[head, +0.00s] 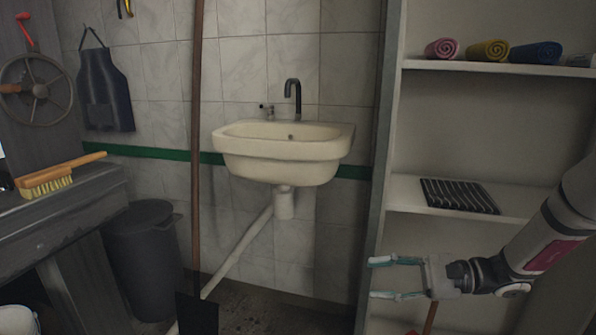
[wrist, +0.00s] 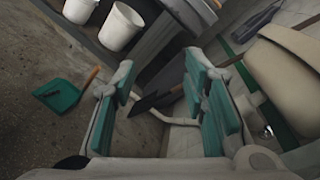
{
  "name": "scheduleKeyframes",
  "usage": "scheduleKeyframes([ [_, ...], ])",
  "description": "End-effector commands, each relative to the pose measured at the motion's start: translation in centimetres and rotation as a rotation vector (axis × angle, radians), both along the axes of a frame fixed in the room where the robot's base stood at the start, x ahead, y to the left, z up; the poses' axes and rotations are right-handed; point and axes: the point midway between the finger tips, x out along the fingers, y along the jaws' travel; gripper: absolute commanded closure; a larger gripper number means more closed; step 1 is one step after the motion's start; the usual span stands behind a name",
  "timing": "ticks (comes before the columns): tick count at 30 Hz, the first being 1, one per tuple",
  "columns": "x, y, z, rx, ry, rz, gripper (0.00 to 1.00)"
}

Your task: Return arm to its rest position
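My gripper (head: 395,277) is at the lower right of the head view, in front of the shelf unit, with its fingers pointing left. Its two teal-padded fingers are apart and nothing is between them. In the wrist view my gripper (wrist: 165,110) also shows open and empty, with the floor and a shovel beyond it. My arm reaches in from the right edge of the head view.
A sink (head: 283,150) hangs on the tiled wall. A long-handled shovel (head: 196,312) stands before it. A green dustpan (wrist: 62,97) lies on the floor.

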Motion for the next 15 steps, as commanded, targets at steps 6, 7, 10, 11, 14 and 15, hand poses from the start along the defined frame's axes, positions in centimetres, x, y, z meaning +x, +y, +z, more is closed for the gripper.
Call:
scheduleKeyframes([
  [6,-6.4,3.9,4.2,-0.235,-0.055,0.241,0.6],
  [7,-7.4,4.3,4.6,-0.267,-0.062,0.27,0.6],
  [10,-10.5,5.2,5.8,-0.378,-0.089,0.363,0.6],
  [11,-11.4,5.4,6.2,-0.412,-0.097,0.389,0.6],
  [14,-14.6,5.9,7.1,-0.523,-0.128,0.473,0.6],
  [15,-15.8,5.9,7.5,-0.568,-0.141,0.501,0.6],
])
